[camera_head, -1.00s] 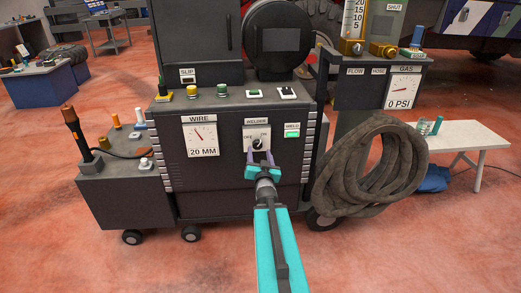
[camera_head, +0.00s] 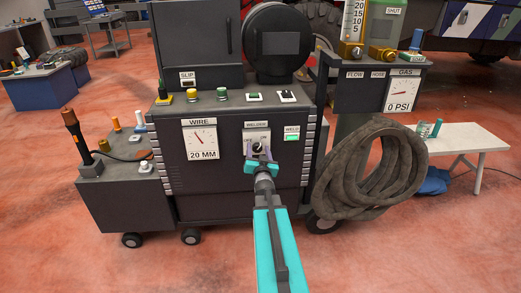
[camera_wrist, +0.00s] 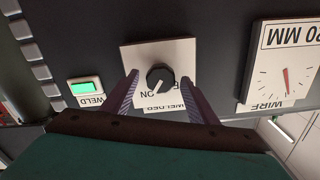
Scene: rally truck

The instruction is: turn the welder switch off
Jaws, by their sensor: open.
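The welder switch is a round black knob (camera_wrist: 160,78) with a white pointer line, on a white WELDER plate (camera_wrist: 178,50) on the cabinet front. The wrist view shows the plate upside down. The pointer leans towards the ON mark. In the head view the knob (camera_head: 257,146) is partly covered by my gripper (camera_head: 259,155). In the wrist view my gripper (camera_wrist: 160,80) is open, with one finger on each side of the knob and a gap to it on both sides. Whether the tips reach the knob's depth is unclear. The green WELD light (camera_wrist: 86,88) looks lit.
The WIRE gauge (camera_head: 201,139) is left of the switch on the dark cabinet. Coloured knobs and switches line the ledge above (camera_head: 240,104). A coiled hose (camera_head: 350,190) hangs at the right. The red floor in front is clear.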

